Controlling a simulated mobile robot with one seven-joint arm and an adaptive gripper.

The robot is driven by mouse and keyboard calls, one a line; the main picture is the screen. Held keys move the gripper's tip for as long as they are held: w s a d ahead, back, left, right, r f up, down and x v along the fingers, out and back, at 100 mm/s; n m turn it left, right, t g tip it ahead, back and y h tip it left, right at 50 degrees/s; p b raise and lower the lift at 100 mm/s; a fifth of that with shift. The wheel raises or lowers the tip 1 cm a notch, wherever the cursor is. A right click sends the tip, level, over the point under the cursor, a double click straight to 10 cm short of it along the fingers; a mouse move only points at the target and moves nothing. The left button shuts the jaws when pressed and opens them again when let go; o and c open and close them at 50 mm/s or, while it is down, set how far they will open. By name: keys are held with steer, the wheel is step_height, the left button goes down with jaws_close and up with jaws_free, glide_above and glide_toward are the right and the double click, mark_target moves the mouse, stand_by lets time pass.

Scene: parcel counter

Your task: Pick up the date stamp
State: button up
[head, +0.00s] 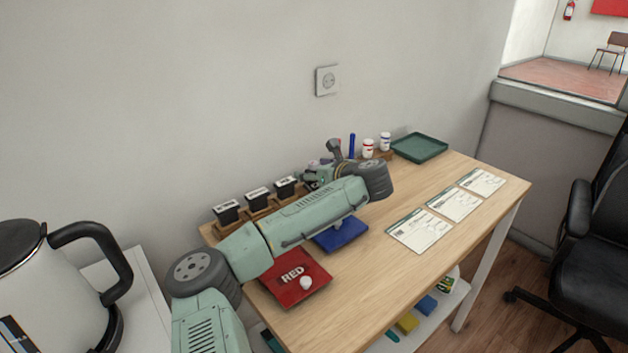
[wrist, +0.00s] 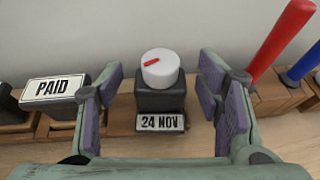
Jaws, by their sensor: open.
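The date stamp (wrist: 160,101) stands upright in a wooden holder in the wrist view. It has a black body, a white round knob with a red mark, and a plate reading "24 NOV". My gripper (wrist: 160,88) is open, with one purple-padded finger on each side of the stamp. Gaps show between the pads and the stamp, and nothing is held. In the head view my gripper (head: 318,176) is at the back of the wooden table, partly behind my arm. I cannot make out the date stamp there.
A PAID stamp (wrist: 55,90) is close left of my gripper; red (wrist: 282,40) and blue (wrist: 302,65) handles rise at its right. Red (head: 314,271) and blue (head: 341,236) ink pads lie below my arm. A green tray (head: 419,148) and paper forms (head: 420,230) lie rightward.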

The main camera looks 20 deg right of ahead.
steer(key=shift+c, duration=0.6)
steer(key=c, duration=1.3)
